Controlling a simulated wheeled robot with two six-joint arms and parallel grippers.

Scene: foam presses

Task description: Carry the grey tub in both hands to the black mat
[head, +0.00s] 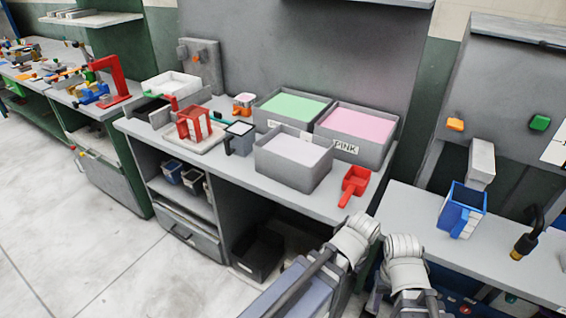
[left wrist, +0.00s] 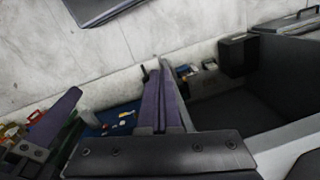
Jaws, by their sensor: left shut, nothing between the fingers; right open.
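Three grey tubs stand on the middle bench in the head view. The front grey tub (head: 292,176) has a pale white fill and no label that I can see. Behind it are a tub with green fill (head: 290,108) and a tub with pink fill (head: 362,143), labelled PINK. A dark flat patch (head: 150,108) lies at the bench's left end; I cannot tell if it is the black mat. My left gripper (left wrist: 163,70) is shut and empty in the left wrist view. My right gripper (head: 404,250) is open, low in front of the bench, apart from the tubs.
A red scoop (head: 355,184) lies right of the front tub. A dark jug (head: 239,138) and a red item on a tray (head: 194,123) stand left of it. A blue container (head: 462,208) stands on the right bench. A black bin (head: 258,252) sits under the middle bench. Floor at left is clear.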

